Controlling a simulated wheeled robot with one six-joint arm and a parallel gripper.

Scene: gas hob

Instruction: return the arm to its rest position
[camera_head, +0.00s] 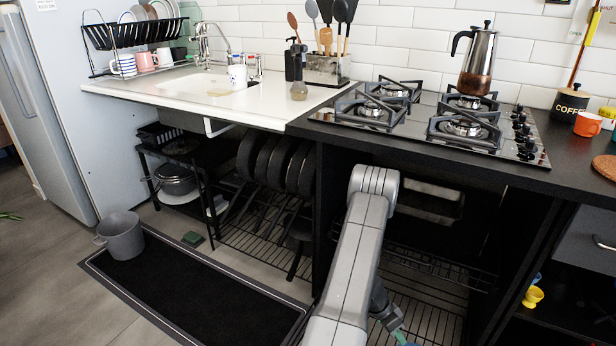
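My grey arm (352,258) rises from the bottom edge to a bent joint (375,182) in front of the open shelving under the hob. A dark part of my arm (381,302) with a small teal piece shows to the right of the big link, near the bottom edge. My gripper's fingers do not show, so what they hold is hidden. The arm's upper joint is below the black counter edge in the picture and overlaps the dark space under the hob.
The gas hob (407,127) carries a moka pot (478,62) on a back burner. A sink (212,88) is at left. A grey pot (121,236) stands on a black mat (185,292). A wire rack (430,268) is behind my arm. An orange mug (588,124) is on the right counter.

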